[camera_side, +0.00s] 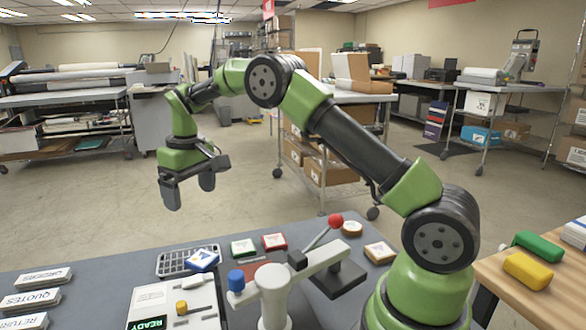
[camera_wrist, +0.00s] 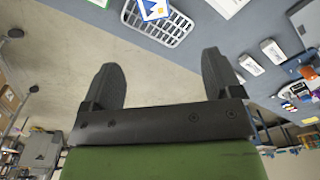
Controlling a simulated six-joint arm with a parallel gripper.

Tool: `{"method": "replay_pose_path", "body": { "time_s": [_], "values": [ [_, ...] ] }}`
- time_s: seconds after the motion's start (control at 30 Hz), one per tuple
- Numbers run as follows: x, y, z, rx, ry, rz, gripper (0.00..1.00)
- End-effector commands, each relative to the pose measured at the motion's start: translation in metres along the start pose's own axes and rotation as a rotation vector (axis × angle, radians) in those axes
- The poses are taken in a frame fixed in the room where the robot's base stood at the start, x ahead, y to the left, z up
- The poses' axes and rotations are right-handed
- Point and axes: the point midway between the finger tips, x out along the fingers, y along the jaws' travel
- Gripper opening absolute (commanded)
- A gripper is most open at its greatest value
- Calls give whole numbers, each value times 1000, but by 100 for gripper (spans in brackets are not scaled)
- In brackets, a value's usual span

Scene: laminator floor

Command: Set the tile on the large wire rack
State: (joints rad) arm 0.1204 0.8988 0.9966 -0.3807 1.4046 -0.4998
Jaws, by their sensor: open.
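A blue-edged white tile (camera_side: 202,261) with a blue picture lies on the grey wire rack (camera_side: 172,264), towards its right side. It looks slightly tilted; I cannot tell if all of it rests on the wires. In the wrist view, the tile (camera_wrist: 154,9) and the rack (camera_wrist: 168,32) show at the top, the tile partly cut off. My gripper (camera_side: 190,194) is open and empty, well above the table and apart from the tile and rack. Its two fingers (camera_wrist: 162,68) stand wide apart in the wrist view. Only one wire rack is in view.
Green-edged (camera_side: 243,248) and red-edged (camera_side: 275,242) tiles lie right of the rack, wooden-edged ones (camera_side: 380,253) farther right. A lever press (camera_side: 290,278) with a red knob and a machine reading READY (camera_side: 170,302) stand in front. Labelled blocks (camera_side: 37,278) lie left; table between is clear.

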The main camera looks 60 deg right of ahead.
Motion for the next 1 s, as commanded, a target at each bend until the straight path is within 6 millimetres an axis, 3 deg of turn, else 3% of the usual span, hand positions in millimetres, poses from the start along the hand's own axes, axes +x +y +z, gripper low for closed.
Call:
{"method": "replay_pose_path", "body": {
  "time_s": [0.03,0.2,0.43,0.57,0.73,0.9,1.0],
  "values": [
    [-25,-6,7,11,36,-7,84],
    [-92,-25,46,67,147,-43,84],
    [-151,-48,124,152,294,-108,84],
    [-164,-57,175,202,374,-154,84],
    [-160,-66,233,264,462,-216,84],
    [-148,-69,265,306,514,-259,84],
    [-144,-69,272,316,527,-269,84]
  ]
}}
